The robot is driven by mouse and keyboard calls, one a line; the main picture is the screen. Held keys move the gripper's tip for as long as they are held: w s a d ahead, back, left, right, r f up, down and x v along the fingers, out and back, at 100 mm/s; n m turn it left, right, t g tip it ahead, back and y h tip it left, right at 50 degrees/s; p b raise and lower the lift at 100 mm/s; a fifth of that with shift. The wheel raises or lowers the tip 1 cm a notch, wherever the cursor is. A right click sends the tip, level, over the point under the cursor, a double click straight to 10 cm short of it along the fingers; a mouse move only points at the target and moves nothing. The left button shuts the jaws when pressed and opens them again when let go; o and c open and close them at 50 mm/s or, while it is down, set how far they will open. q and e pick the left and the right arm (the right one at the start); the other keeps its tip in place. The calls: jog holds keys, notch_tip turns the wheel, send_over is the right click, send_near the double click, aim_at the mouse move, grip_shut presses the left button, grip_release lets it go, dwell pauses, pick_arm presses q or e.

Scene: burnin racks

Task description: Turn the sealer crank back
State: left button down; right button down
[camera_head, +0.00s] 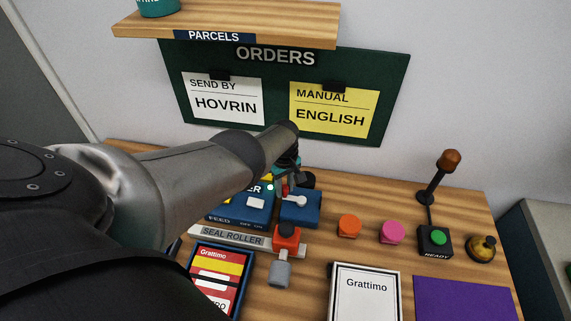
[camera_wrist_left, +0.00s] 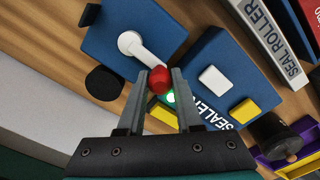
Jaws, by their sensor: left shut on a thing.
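The sealer is blue, with its body (camera_wrist_left: 205,62) lettered "SEALER" and a blue side block (camera_head: 300,212) that carries the crank. The crank has a white arm (camera_wrist_left: 142,50) and a red knob (camera_wrist_left: 159,80). In the left wrist view my left gripper (camera_wrist_left: 160,76) has one finger on each side of the red knob and is shut on it. In the head view my left arm comes in from the left, and the gripper (camera_head: 286,183) is partly hidden behind its own wrist, over the crank. A green light (camera_wrist_left: 170,97) glows beside the knob. My right gripper is not in view.
A seal roller strip (camera_head: 228,236) and an orange block with a grey handle (camera_head: 281,272) lie in front of the sealer. A Grattimo card (camera_head: 365,290), orange (camera_head: 349,226) and pink (camera_head: 392,232) pieces, a ready button (camera_head: 435,241) and a bell (camera_head: 483,248) stand rightward.

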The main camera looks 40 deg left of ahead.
pick_arm(q)
jog(key=shift+n, duration=0.3)
jog(key=c, duration=0.6)
grip_release()
jog(key=shift+s, duration=0.1)
jog(key=shift+r, duration=0.1)
notch_tip(320, 180, up, 7)
jog(key=p, duration=0.7)
jog(key=shift+r, duration=0.45)
jog(key=shift+r+b, duration=0.45)
jog(key=shift+r, duration=0.5)
jog(key=shift+r+p, duration=0.35)
jog(key=shift+r, duration=2.3)
